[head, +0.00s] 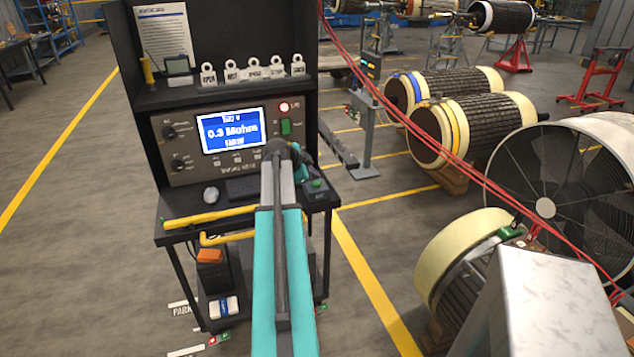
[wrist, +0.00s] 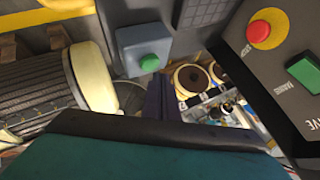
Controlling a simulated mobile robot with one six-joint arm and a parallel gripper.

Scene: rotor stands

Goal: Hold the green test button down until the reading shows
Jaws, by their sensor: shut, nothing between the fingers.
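A green button (head: 316,183) sits on a small dark box at the right end of the cart's shelf. In the wrist view a green button (wrist: 149,62) is on a grey box. My gripper (wrist: 163,88) is shut and empty, its dark fingertips just below and right of that button in the picture; contact is not visible. In the head view my arm hides most of the gripper. The console's screen (head: 233,131) is lit blue with a reading that looks like 0.3 Mohm; the small text is blurred.
The console panel has a red button (wrist: 267,28) with a yellow ring and a green rectangular switch (wrist: 305,73). Rotors (head: 470,130) and a large fan (head: 560,180) stand right.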

